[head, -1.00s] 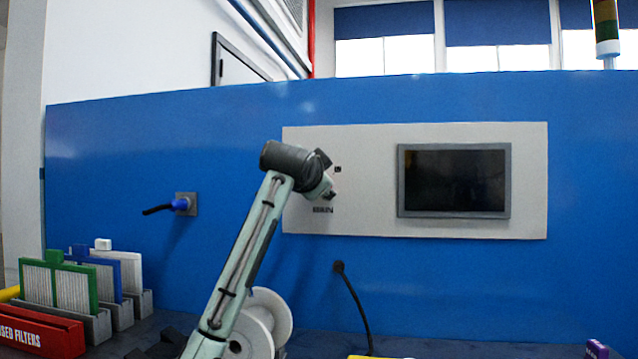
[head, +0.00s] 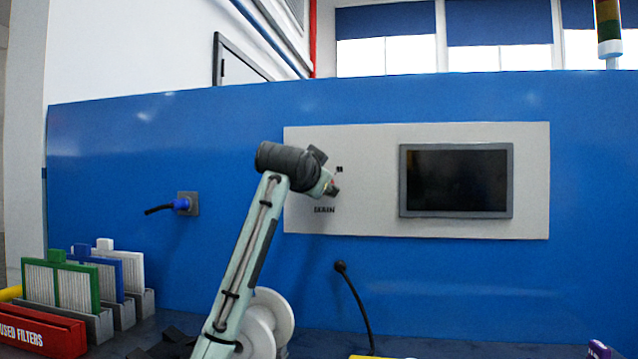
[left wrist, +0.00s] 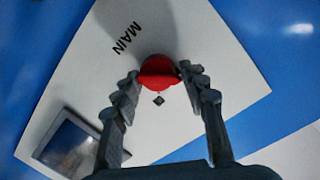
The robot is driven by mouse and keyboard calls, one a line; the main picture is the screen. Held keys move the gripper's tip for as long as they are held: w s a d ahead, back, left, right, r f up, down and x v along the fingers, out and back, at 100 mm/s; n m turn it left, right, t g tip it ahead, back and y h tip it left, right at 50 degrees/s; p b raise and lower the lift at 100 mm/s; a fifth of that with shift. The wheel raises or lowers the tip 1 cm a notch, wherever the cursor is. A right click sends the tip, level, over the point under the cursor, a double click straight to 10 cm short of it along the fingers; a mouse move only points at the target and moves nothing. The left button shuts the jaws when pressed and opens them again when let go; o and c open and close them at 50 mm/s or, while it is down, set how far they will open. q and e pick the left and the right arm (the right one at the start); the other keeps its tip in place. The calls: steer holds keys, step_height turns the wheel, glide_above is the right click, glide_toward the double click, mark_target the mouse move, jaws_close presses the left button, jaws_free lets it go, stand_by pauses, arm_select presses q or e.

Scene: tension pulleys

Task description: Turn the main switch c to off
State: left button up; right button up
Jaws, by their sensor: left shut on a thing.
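The main switch (left wrist: 158,72) is a red round knob on the light grey panel, beside the black word MAIN. In the left wrist view it sits between the fingers of my left gripper (left wrist: 160,78), which is shut on it. A raised red grip runs across the knob towards the right finger. In the head view my left gripper (head: 329,187) is at the left part of the panel (head: 365,150) and hides most of the switch. My right gripper is in neither view.
A dark screen (head: 456,181) is set in the panel, right of the switch. A blue plug (head: 181,204) is in a socket on the blue wall at left. Filters (head: 78,285) and a white spool (head: 272,310) stand low at left. A black cable (head: 357,305) hangs below the panel.

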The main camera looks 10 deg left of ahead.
arm_select(q)
steer(key=o, duration=1)
steer(key=shift+d+f, duration=0.35)
steer(key=shift+f, duration=0.05)
steer(key=shift+r, duration=0.1)
steer(key=shift+a+r, duration=0.15)
steer(key=s, duration=0.4)
steer(key=s+r, duration=0.1)
steer(key=s, duration=0.6)
steer(key=shift+s+r, duration=0.3)
steer(key=shift+s, duration=0.1)
